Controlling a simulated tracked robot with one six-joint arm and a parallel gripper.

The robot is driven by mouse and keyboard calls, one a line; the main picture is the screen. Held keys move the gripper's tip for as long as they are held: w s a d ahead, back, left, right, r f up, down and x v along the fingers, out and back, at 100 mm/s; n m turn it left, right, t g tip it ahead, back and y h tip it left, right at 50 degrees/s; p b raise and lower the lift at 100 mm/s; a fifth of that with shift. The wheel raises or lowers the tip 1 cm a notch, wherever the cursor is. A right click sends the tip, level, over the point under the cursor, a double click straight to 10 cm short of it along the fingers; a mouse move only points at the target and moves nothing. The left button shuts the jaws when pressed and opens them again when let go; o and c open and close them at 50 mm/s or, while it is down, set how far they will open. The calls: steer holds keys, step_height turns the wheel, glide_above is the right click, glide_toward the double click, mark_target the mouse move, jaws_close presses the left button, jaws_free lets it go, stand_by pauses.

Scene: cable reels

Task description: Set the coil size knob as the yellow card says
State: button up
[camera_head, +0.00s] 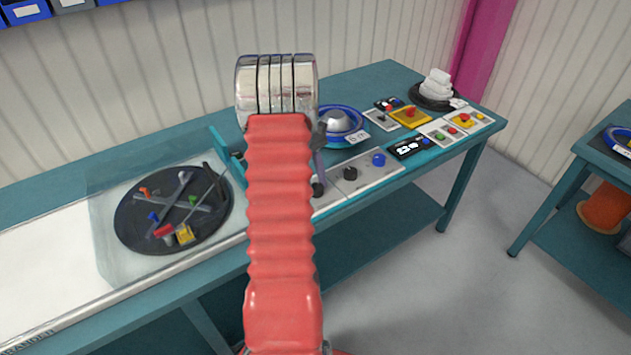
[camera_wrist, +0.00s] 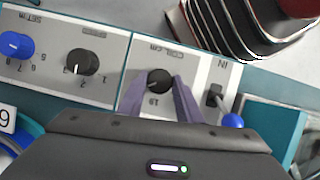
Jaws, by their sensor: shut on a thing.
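The coil size knob (camera_wrist: 159,80) is a small black round knob on a grey panel marked "COIL cm", upside down in the wrist view, with the number 19 beside it. My gripper (camera_wrist: 161,88) has its two purple fingers shut on this knob, one on each side. In the head view my gripper (camera_head: 318,172) is at the bench panel, partly hidden by my red arm. The knob's pointer direction is hard to read. I cannot make out a yellow card with readable writing in either view.
Beside it on the panel are another black knob (camera_wrist: 83,62) and a blue knob (camera_wrist: 16,45). A blue-tipped lever (camera_wrist: 232,120) stands close on the other side. A blue coil (camera_head: 340,122) with a white tag lies behind the panel. A black disc (camera_head: 135,230) with coloured parts is left.

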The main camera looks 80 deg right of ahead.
steer(key=shift+w, duration=0.1)
steer(key=o, duration=1)
steer(key=shift+o, duration=0.2)
steer(key=shift+d+r, duration=0.1)
steer(key=v, duration=1.3)
steer(key=shift+r, duration=0.25)
steer(key=shift+w, duration=0.15)
